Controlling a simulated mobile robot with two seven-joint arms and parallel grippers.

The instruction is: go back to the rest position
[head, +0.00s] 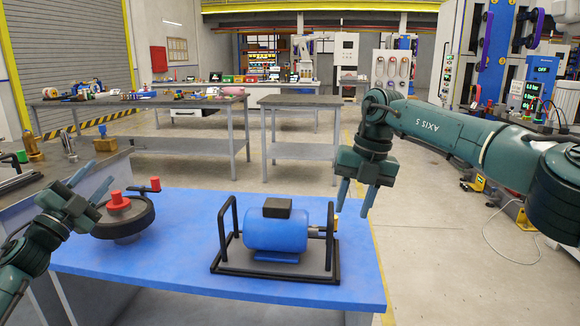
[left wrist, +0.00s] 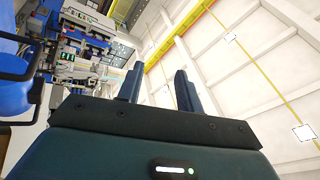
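My left gripper (head: 98,180) is raised at the left, beside the handwheel in the picture, with its fingers pointing up. In the left wrist view its two fingers (left wrist: 158,84) stand apart with nothing between them, so it is open and empty. My right gripper (head: 353,207) hangs with its fingers pointing down at the right of the motor frame. Its fingers are apart and nothing shows between them. A blue motor (head: 275,234) with a black top box sits in a black frame (head: 228,262) on the blue table (head: 180,262).
A black handwheel (head: 125,222) with red knobs stands on the table's left part. Grey workbenches (head: 190,146) with small parts stand behind. A tall blue and grey cabinet (head: 495,65) is at the back right. The floor right of the table is mostly clear, with a cable on it.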

